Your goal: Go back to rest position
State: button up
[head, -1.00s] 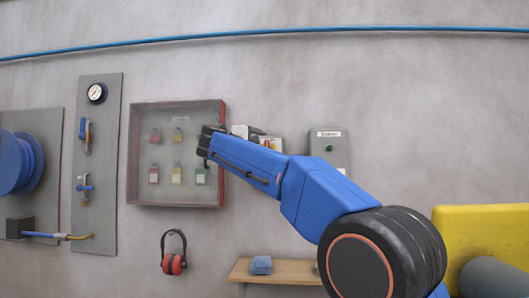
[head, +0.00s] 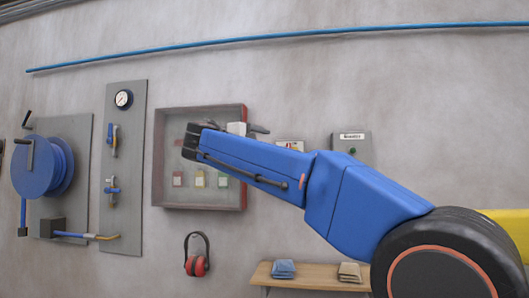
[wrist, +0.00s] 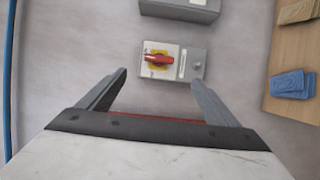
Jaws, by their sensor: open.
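My arm reaches from the lower right across the head view. My gripper (head: 258,129) shows only partly there, its white body and a dark finger visible just above the blue arm link. In the wrist view my gripper (wrist: 159,82) is open, its two grey fingers apart with nothing held between them. Ahead of the fingers, on the wall, is a grey switch box (wrist: 194,66) with a red rotary handle (wrist: 158,59) on a yellow plate. The fingers appear clear of it. In the head view this box (head: 291,145) is mostly hidden behind my arm.
A shallow cabinet with hanging padlocks (head: 170,199) is behind my arm. A grey button box (head: 362,147) is to its right. A wooden shelf (head: 312,283) holds blue (head: 283,268) and tan cloths (head: 350,272). Red ear defenders (head: 196,265), a valve panel (head: 140,215) and hose reel (head: 40,168) are left.

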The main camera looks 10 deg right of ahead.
dwell(0.3)
jog(key=s+d+f+m+g+y, duration=0.1)
jog(key=s+d+f+g+y, duration=0.1)
jog(key=s+d+f, duration=0.55)
jog(key=s+d+f+m+g+y, duration=0.15)
jog(key=s+d+f, duration=0.3)
jog(key=f, duration=0.65)
jog(key=s+d+f+m+g+y, duration=0.1)
jog(key=s+d+f+g+y, duration=0.1)
jog(key=s+d+f, duration=0.6)
jog(key=s+f+m+g+y, duration=0.1)
jog(key=s+f+m+y, duration=0.2)
jog(key=s+f, duration=0.8)
jog(key=s+a+f+m+g+y, duration=0.1)
jog(key=s+f+m+g+y, duration=0.1)
jog(key=s+f, duration=1)
notch_tip(320, 180, down, 7)
jog(key=shift+s+a+r+m+y, duration=0.1)
jog(key=shift+s+a+m+y, duration=0.2)
jog(key=shift+m+y, duration=0.35)
